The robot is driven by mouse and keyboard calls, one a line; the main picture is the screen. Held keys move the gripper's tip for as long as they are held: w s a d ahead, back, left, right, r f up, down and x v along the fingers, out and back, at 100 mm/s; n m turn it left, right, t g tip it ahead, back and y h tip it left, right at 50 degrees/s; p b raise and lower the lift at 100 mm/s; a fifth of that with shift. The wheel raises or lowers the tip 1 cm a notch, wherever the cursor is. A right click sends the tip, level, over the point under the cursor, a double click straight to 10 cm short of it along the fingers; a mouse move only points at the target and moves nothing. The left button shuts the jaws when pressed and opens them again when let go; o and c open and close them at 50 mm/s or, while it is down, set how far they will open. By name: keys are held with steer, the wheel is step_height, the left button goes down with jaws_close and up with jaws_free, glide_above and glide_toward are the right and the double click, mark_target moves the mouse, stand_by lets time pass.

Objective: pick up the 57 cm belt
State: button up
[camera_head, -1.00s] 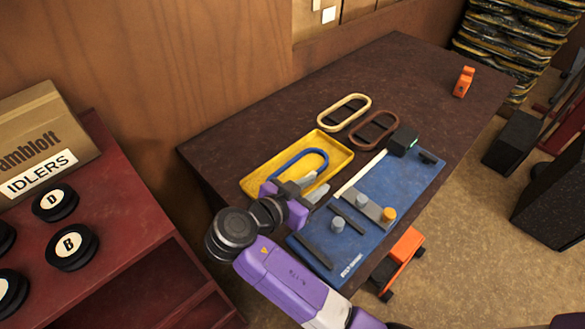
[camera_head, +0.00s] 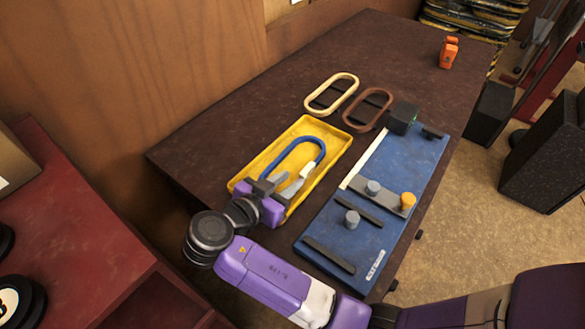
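Three loop belts show on the dark table: a blue belt (camera_head: 300,142) in a yellow tray (camera_head: 248,168), and a cream belt (camera_head: 319,86) and a brown belt (camera_head: 354,106) farther back. I cannot read a length on any of them. A small white piece (camera_head: 307,170) shows at the near right part of the blue belt. My gripper (camera_head: 290,181) is at the near end of the tray, over the near part of the blue loop. Its two grey fingers look apart, and I see nothing clasped. They hide the near end of the blue belt.
A blue board (camera_head: 394,169) with grey and orange pegs and dark bars lies right of the tray. A black block (camera_head: 403,118) stands at its far end. An orange object (camera_head: 449,52) stands at the far right. The back left table surface is clear.

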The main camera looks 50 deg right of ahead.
mark_target(304, 173)
steer(key=x, duration=0.3)
steer(key=p+x, duration=0.1)
steer(key=x, duration=0.2)
steer(key=shift+s+d+p, duration=0.15)
steer(key=shift+s+p, duration=0.1)
steer(key=shift+p, duration=0.05)
steer(key=shift+d+f, duration=0.25)
steer(key=shift+d, duration=0.15)
jaws_close()
